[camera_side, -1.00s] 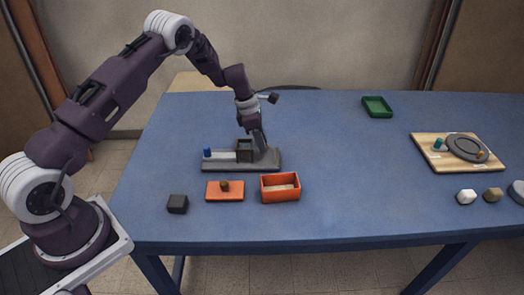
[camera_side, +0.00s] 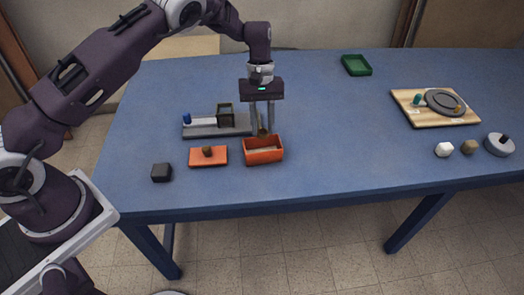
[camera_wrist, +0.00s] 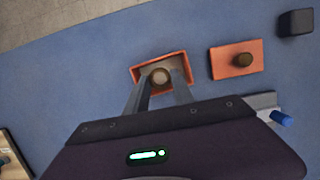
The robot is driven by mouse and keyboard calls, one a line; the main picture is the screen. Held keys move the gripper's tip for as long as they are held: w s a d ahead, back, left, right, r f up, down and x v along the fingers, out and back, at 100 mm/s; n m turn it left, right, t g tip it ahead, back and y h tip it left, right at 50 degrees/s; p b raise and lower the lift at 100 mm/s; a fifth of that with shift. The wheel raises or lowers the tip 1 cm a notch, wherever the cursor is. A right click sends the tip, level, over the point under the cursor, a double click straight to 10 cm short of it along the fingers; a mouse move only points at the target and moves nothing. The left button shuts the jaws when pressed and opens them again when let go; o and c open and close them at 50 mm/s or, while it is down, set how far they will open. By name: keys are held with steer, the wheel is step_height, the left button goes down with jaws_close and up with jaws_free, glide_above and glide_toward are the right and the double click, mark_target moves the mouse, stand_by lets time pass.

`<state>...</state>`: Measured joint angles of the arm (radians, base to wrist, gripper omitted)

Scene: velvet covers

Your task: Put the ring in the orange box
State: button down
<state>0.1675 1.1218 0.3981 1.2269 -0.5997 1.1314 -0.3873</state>
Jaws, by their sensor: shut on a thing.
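The orange box (camera_side: 278,153) stands open on the blue table, and its pale inside is visible. My gripper (camera_side: 263,129) points down at the box's far side, fingers shut on a small brownish round piece (camera_side: 262,133), which I take to be the ring. In the wrist view the piece (camera_wrist: 160,77) shows between the fingertips (camera_wrist: 160,84), against the inside of the orange box (camera_wrist: 184,62). Its hole is not clear, and I cannot tell how high it is above the box floor.
An orange lid (camera_side: 195,158) with a brown knob lies left of the box, and a black block (camera_side: 161,172) farther left. Behind stands a grey base (camera_side: 203,131) with a blue knob and dark frame. A green tray (camera_side: 356,65) and wooden board (camera_side: 404,110) are far right.

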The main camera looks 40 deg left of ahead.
mark_target(262, 145)
step_height(262, 145, down, 8)
steer(key=shift+f, duration=0.15)
steer(key=shift+f, duration=0.1)
steer(key=c, duration=1.1)
jaws_free()
steer(key=v, duration=1.2)
steer(key=shift+r, duration=0.2)
